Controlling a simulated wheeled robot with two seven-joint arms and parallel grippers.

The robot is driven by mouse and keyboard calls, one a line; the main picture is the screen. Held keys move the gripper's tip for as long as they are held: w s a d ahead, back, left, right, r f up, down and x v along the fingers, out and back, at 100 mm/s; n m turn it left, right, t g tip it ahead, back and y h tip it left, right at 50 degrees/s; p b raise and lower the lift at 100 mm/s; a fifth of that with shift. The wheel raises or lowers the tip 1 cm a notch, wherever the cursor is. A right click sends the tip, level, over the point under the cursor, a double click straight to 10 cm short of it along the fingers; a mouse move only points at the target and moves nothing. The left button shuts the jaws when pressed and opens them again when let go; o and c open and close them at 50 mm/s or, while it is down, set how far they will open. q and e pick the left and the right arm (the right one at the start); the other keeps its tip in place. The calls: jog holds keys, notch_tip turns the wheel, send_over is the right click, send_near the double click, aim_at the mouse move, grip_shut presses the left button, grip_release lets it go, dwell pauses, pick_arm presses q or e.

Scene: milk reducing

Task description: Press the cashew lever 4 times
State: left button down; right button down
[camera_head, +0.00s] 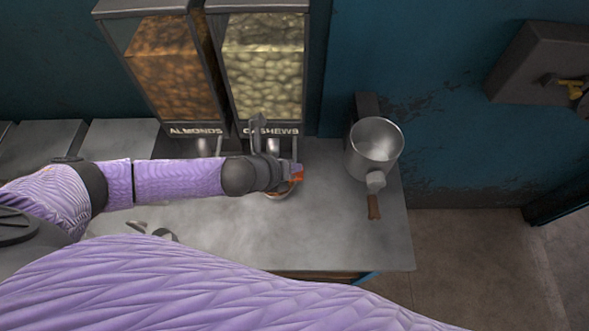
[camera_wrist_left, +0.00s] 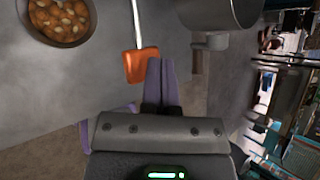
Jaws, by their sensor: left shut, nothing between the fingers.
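The cashew dispenser (camera_head: 264,62), labelled CASHEWS, is a clear bin of pale nuts at the back. Its lever shows as an orange paddle (camera_head: 297,175) just past my left gripper (camera_head: 287,171). In the left wrist view the orange lever paddle (camera_wrist_left: 141,66) hangs on a thin metal rod. My left gripper's purple fingers (camera_wrist_left: 160,68) are shut and empty, right beside the paddle; I cannot tell whether they touch it. A bowl (camera_wrist_left: 58,42) holds brown and pale nuts; in the head view my gripper hides most of it (camera_head: 277,195). My right gripper is not in view.
The almond dispenser (camera_head: 170,65) stands left of the cashew one. A metal pot-like vessel (camera_head: 374,147) stands to the right on the grey counter (camera_head: 320,230). A brown handle-like piece (camera_head: 373,207) lies below it. The counter's front right is clear.

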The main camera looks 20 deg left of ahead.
pick_arm(q)
jog(key=shift+f, duration=0.15)
jog(key=shift+f, duration=0.15)
dwell(0.4)
